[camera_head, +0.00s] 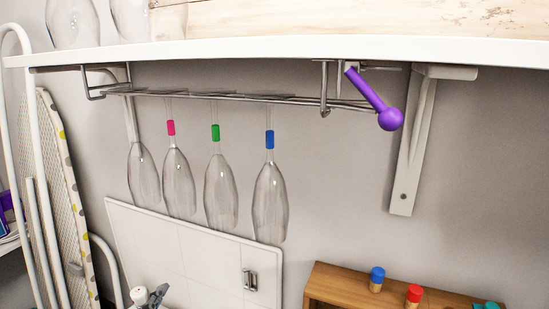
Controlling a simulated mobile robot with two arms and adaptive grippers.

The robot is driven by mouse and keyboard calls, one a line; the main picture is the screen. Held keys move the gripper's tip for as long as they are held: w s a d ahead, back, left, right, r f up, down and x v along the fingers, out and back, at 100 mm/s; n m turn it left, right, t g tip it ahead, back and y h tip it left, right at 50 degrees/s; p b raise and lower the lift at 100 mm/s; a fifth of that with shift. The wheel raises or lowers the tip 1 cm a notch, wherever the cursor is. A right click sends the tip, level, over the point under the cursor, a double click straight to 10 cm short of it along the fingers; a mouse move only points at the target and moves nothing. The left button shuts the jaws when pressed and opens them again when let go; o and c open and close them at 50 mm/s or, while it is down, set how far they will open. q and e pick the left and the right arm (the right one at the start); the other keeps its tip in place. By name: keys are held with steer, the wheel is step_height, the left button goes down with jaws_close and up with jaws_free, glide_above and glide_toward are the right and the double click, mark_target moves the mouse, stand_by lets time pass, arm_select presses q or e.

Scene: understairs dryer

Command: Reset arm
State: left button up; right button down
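A small grey and white jointed piece (150,297) pokes up at the bottom edge, left of the middle. It may be the tip of my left gripper. Most of it is cut off, so I cannot tell whether it is open or shut, and no held thing shows. My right gripper is not in view. The task names no other object.
Several stemmed glasses hang upside down from a metal rack (215,96) under a white shelf (290,50). A purple ball-ended lever (390,119) is at the rack's right end, near a white bracket (409,160). A wooden box (335,284) with coloured pegs is lower right.

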arm_select(q)
steer(key=s+a+f+n+g+y, duration=0.25)
steer(key=s+f+n+g, duration=0.5)
steer(key=s+f, duration=0.5)
steer(key=s+d+f+n+g+h, duration=0.1)
steer(key=s+f+n+g, duration=0.2)
steer(key=s, duration=0.4)
steer(key=s+f+g+h, duration=0.1)
steer(key=s+f+g, duration=0.3)
steer(key=s, duration=0.2)
step_height(320, 180, down, 26)
steer(key=s, duration=0.1)
steer(key=s+a+f+g, duration=0.2)
steer(key=s+f, duration=1.4)
steer(key=shift+s+a+f, duration=0.25)
steer(key=shift+s+a, duration=0.05)
steer(key=shift+a, duration=0.05)
steer(key=shift+m, duration=0.25)
